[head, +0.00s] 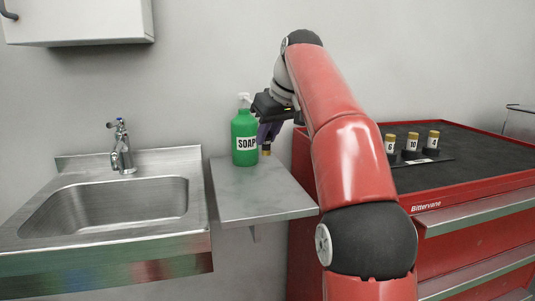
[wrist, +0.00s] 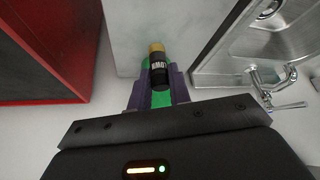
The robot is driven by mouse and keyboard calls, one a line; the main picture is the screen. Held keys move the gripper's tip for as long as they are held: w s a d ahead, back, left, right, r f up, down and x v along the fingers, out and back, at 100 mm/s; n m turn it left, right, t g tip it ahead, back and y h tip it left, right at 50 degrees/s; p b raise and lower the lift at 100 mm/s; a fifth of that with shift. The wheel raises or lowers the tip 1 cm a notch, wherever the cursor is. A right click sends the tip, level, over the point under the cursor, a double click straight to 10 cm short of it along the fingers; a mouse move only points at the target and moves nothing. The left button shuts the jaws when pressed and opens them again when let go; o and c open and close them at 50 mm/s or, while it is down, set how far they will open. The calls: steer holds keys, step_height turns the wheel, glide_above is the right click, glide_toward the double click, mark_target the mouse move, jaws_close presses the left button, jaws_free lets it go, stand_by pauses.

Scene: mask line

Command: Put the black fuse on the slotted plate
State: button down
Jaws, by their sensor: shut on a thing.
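My gripper (head: 268,133) has purple fingers and is shut on the black fuse (wrist: 158,68). The fuse has a gold cap and white lettering, and its cap end sticks out beyond the fingertips. In the head view only its gold end (head: 266,151) shows below the fingers, above the grey side shelf (head: 250,205); the rest is hidden by the gripper. The fingers also show in the wrist view (wrist: 159,88). The dark slotted plate (head: 438,160) lies on the red tool cabinet at the right and carries three white fuses with gold caps (head: 412,142).
A green soap bottle (head: 244,138) stands on the shelf close beside my gripper. A steel sink (head: 110,210) with a tap (head: 121,150) is at the left. The cabinet's dark top (head: 460,185) has free room around the plate. My arm hides the cabinet's left part.

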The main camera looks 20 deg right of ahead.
mark_target(269, 154)
steer(key=shift+s+f+b, duration=0.15)
steer(key=shift+f+b, duration=0.35)
steer(key=shift+f, duration=2.5)
steer(key=shift+w+f, duration=0.15)
steer(key=shift+w, duration=0.05)
steer(key=shift+f, duration=0.15)
steer(key=c, duration=1.3)
jaws_free()
steer(key=shift+r, duration=0.4)
steer(key=p+v, duration=0.1)
steer(key=v, duration=1)
steer(key=shift+s+r, duration=0.2)
steer(key=shift+s, duration=0.1)
